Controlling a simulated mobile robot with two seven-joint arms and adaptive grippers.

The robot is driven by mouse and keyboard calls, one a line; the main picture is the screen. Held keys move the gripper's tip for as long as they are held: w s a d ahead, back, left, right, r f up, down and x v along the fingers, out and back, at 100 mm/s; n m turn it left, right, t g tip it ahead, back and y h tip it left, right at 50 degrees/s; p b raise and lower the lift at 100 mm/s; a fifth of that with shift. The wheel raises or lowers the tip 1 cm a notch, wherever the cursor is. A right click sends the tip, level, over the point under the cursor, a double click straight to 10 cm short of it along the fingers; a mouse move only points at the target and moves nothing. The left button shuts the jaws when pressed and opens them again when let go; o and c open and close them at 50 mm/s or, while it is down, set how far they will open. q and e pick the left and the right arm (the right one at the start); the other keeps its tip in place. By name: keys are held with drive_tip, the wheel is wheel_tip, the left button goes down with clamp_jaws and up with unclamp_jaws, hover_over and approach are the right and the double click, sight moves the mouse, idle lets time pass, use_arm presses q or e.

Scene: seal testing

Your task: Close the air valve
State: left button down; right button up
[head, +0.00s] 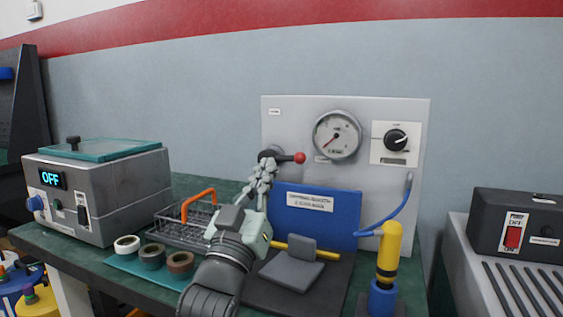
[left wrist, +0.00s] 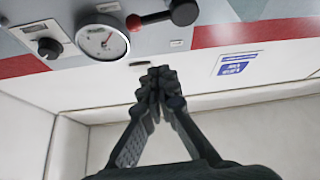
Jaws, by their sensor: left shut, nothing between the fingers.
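The air valve on the grey panel (head: 284,125) has a dark lever with a red knob (head: 300,158). In the head view the lever points right, roughly level, from its dark hub (head: 266,154) toward the gauge (head: 337,136). My left gripper (head: 266,166) is shut and empty, its tips just below or in front of the hub. In the left wrist view the fingertips (left wrist: 157,75) are together and apart from the valve in the picture. There the red knob (left wrist: 133,22) and dark hub (left wrist: 184,13) show above the fingers. My right gripper is not in view.
A dial knob (head: 396,139) is right of the gauge. Below stand a blue plate (head: 340,226), a yellow-black cylinder (head: 389,250) with a blue hose, and a wire basket (head: 180,232). A grey box reading OFF (head: 100,190) stands left; a red-switch unit (head: 512,222) stands right.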

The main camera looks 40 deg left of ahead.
sight(287, 158)
use_arm(q)
drive_tip(key=p+x, duration=0.2)
drive_tip(key=x, duration=0.8)
drive_tip(key=shift+d+f, duration=0.2)
drive_tip(key=shift+f, duration=1.85)
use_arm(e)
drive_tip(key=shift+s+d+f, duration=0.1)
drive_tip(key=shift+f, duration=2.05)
use_arm(q)
drive_tip(key=m+h, duration=0.1)
drive_tip(key=f+m+h, duration=0.1)
drive_tip(key=m, duration=0.1)
drive_tip(key=shift+w+f, duration=0.15)
drive_tip(key=shift+f, duration=0.1)
drive_tip(key=shift+d+f, duration=0.1)
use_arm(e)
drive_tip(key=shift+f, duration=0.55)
